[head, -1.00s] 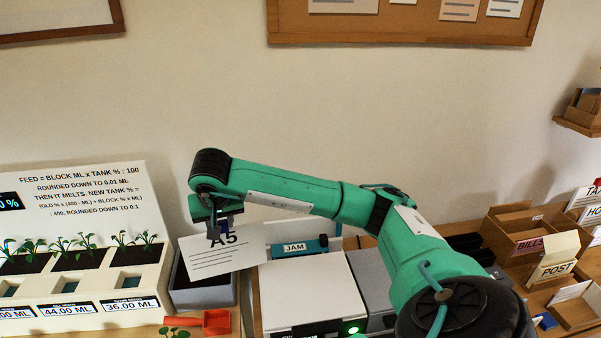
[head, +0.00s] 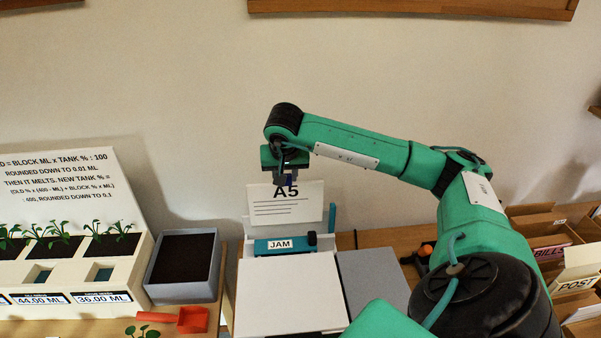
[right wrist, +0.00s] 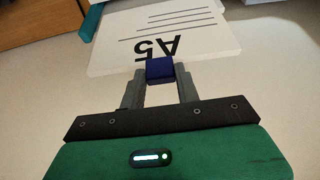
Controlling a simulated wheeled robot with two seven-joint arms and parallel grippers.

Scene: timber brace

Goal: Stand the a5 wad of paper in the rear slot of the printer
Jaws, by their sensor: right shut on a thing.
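The A5 wad of paper (head: 300,205) is a white sheet-like block marked A5, upright just above and behind the printer's teal JAM bar. My right gripper (head: 288,181) is shut on its top edge; the right wrist view shows the wad (right wrist: 185,35) beyond the fingers (right wrist: 160,72), with a dark blue piece between them. The printer (head: 290,290) has a white top, with the JAM bar (head: 283,245) at its rear. The wad's lower edge lies close to the JAM bar; I cannot tell whether it is in the rear slot. My left gripper is not in view.
A grey bin of dark soil (head: 184,262) and a planter with seedlings (head: 75,270) stand to the left. A red scoop (head: 192,320) lies in front of the bin. A grey box (head: 373,285) adjoins the printer's right.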

